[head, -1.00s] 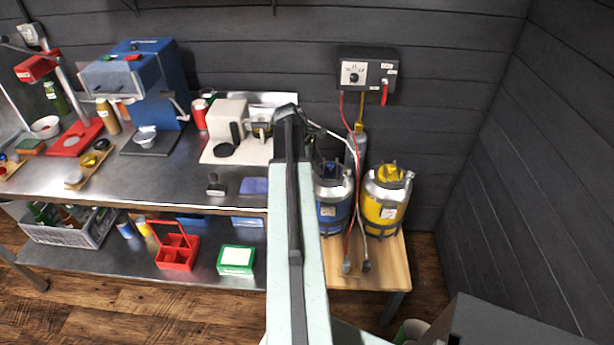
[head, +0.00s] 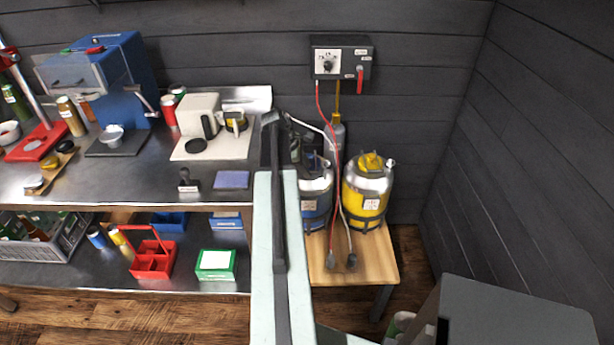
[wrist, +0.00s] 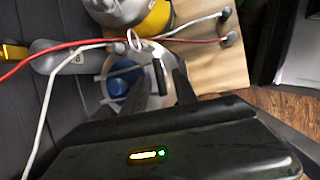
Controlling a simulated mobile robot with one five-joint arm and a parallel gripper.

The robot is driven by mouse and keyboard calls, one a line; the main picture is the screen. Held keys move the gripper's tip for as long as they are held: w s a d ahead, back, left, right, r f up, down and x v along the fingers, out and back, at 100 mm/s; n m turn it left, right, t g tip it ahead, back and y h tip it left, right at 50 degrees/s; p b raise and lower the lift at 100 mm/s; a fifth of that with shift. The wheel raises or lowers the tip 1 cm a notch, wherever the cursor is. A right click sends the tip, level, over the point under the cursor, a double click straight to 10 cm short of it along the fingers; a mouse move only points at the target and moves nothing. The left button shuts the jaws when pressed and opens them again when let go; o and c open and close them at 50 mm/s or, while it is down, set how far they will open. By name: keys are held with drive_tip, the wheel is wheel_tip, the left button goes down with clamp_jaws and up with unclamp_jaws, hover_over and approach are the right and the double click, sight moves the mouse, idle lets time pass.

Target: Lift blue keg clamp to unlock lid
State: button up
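The blue keg (head: 316,205) stands on a low wooden table, partly hidden behind my arm in the head view. It has a steel top and a blue band. In the wrist view its pale round top shows with a blue part (wrist: 122,82) on it, and a dark bar (wrist: 159,76) stands beside that part. I cannot tell which piece is the clamp. My gripper (wrist: 163,90) is over the keg top, its two dark fingers apart with nothing clearly between them. Whether they touch the keg is unclear.
A yellow keg (head: 366,190) stands close on the right. A grey gas bottle (head: 334,135) stands behind. A steel workbench (head: 130,185) lies left, a grey cabinet (head: 515,315) front right.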

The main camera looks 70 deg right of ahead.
drive_tip(key=shift+f, duration=0.1)
clamp_jaws()
idle(1.4)
